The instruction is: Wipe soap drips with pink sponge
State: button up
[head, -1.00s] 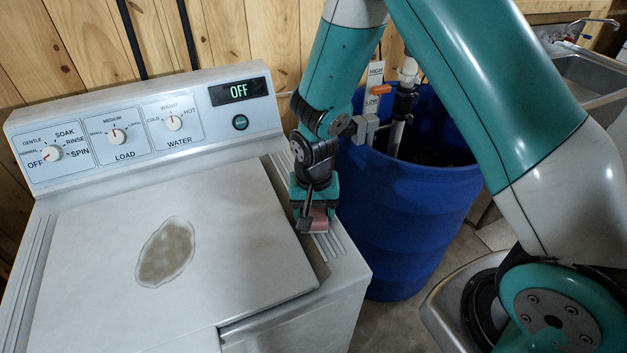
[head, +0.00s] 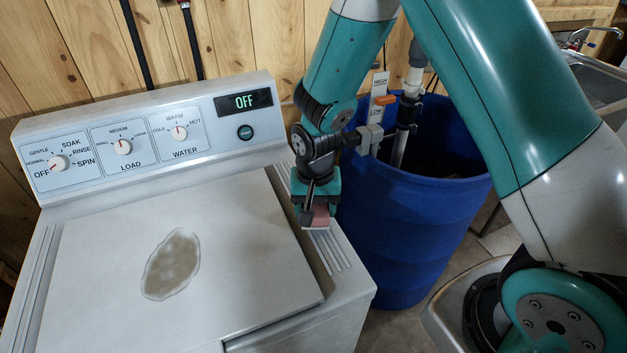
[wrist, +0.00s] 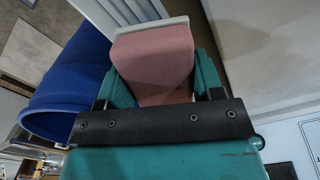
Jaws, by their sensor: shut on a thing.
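The pink sponge (head: 318,216) is in my gripper (head: 316,212), at the right edge of the white washer's top, beside the lid. In the wrist view the sponge (wrist: 155,58) sits between the two teal fingers of my gripper (wrist: 160,85), with a pale layer at its far end. I cannot tell whether the sponge touches the washer top. A brownish, wet-looking patch of soap (head: 171,265) with a pale rim lies on the washer lid (head: 240,240), to the left of my gripper.
The washer's control panel (head: 150,135) with knobs and an OFF display (head: 245,101) rises behind the lid. A sink (head: 592,75) is at the far right.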

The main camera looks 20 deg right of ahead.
jog(key=shift+w+r+p, duration=0.1)
jog(key=shift+r+p, duration=0.5)
jog(key=shift+r, duration=0.25)
jog(key=shift+r+p, duration=1.4)
jog(key=shift+r, duration=0.45)
